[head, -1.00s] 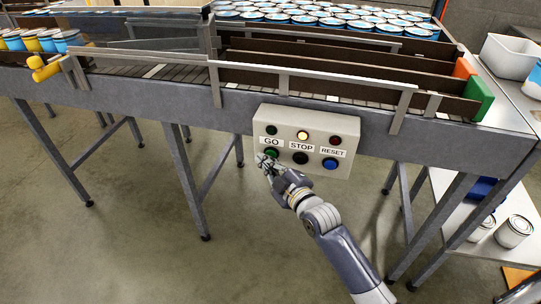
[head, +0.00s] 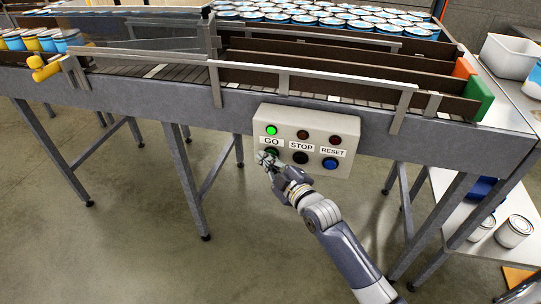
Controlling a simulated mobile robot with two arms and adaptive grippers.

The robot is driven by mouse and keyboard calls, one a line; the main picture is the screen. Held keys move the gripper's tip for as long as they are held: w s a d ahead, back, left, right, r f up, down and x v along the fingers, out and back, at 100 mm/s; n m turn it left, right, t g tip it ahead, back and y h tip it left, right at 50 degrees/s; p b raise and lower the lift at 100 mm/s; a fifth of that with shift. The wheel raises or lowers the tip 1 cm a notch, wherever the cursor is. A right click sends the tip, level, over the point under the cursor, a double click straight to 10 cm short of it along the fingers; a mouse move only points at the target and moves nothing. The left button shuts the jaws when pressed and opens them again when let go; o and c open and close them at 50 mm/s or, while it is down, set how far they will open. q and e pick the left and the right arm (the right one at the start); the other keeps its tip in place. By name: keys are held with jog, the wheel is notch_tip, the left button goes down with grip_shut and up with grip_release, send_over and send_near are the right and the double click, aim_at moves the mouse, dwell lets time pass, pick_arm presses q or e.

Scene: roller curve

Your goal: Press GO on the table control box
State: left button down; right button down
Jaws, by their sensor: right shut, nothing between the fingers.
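The control box (head: 339,168) is a beige panel on the front of the conveyor table. It has labels GO (head: 271,141), STOP and RESET, each with a lamp above and a button below. The green lamp (head: 271,130) above GO is lit; the middle and right lamps are dark. My right gripper (head: 265,157) is shut and empty, its fingertips at the GO button, which they mostly cover. I cannot tell whether they touch it. The black STOP button (head: 300,158) and blue RESET button (head: 330,163) are clear. My left gripper is not in view.
The conveyor (head: 180,72) runs above the box with metal guide rails. A white bin (head: 510,55) stands at the right. Table legs flank the open floor below.

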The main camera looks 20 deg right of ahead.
dwell(0.3)
jog(key=shift+s+a+p, duration=0.5)
jog(key=shift+s+p, duration=0.1)
jog(key=shift+s, duration=0.15)
jog(key=s+a+p, duration=0.1)
jog(key=s, duration=0.1)
jog(key=s+a+p, duration=0.1)
jog(key=s, duration=0.1)
jog(key=shift+a+p, duration=0.3)
jog(key=shift+a, duration=0.1)
dwell(0.5)
